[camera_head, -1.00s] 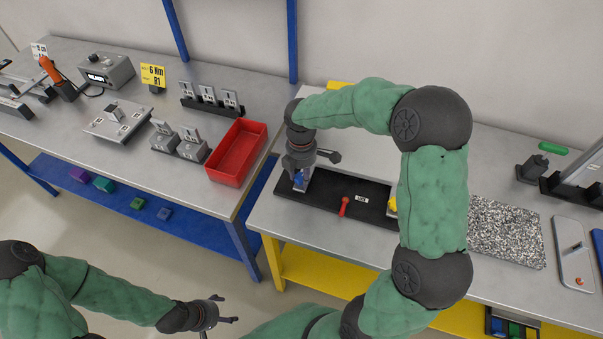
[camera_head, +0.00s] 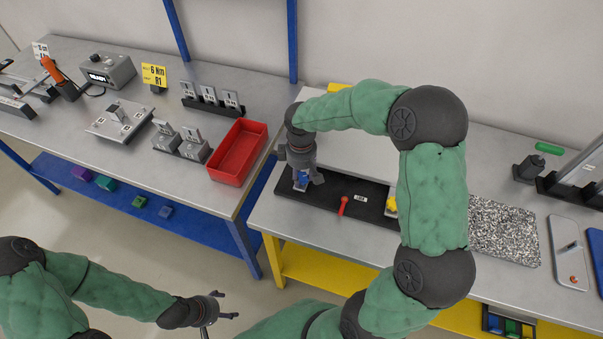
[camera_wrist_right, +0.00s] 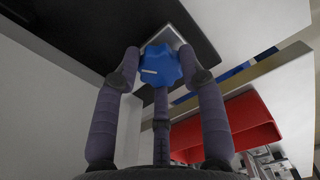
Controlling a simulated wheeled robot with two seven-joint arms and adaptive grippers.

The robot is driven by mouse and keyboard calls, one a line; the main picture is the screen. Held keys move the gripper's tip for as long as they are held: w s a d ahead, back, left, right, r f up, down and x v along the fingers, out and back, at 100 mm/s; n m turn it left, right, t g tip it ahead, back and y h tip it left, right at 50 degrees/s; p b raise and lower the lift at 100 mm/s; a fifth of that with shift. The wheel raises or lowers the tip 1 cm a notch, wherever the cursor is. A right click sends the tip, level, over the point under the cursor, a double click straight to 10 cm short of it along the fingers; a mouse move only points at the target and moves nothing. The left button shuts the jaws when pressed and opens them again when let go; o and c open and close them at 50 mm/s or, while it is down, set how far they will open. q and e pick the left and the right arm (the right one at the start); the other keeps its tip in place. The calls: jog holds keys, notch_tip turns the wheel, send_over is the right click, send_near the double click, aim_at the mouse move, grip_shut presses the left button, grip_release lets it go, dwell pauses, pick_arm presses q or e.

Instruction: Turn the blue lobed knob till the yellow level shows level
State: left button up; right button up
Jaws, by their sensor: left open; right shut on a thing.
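The blue lobed knob (camera_wrist_right: 160,68) shows in the right wrist view between the fingers of my right gripper (camera_wrist_right: 160,72). A white mark is on its face, toward the left. In the head view the knob (camera_head: 302,178) is partly hidden under the right gripper (camera_head: 303,172), at the left end of the black base plate (camera_head: 330,198). The right gripper points down and is shut on the knob. The yellow level (camera_head: 391,203) is mostly hidden behind my right arm, and its reading cannot be seen. My left gripper (camera_head: 222,306) is open and empty, low in front of the tables.
A red lever (camera_head: 343,205) and a small white label (camera_head: 360,199) are on the black plate. A red tray (camera_head: 237,152) stands on the left table, near the right gripper. A speckled slab (camera_head: 503,232) lies to the right. The floor between the tables is clear.

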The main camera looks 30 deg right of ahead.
aim_at(300, 178)
jog(key=m, duration=0.6)
jog(key=shift+s+f+m+b, duration=0.2)
jog(key=shift+f+m+b, duration=0.05)
jog(key=shift+m+b, duration=0.05)
jog(key=m+b, duration=0.1)
jog(key=m, duration=0.5)
jog(key=shift+a+f, duration=0.1)
jog(key=shift+a, duration=0.05)
jog(key=shift+s, duration=0.1)
jog(key=o, duration=1.2)
jog(key=shift+c, duration=0.2)
jog(key=shift+w+r, duration=0.25)
jog(key=shift+r, duration=0.05)
jog(key=shift+r, duration=0.35)
notch_tip(300, 178, up, 11)
jog(key=shift+a, duration=0.2)
jog(key=shift+r, duration=0.1)
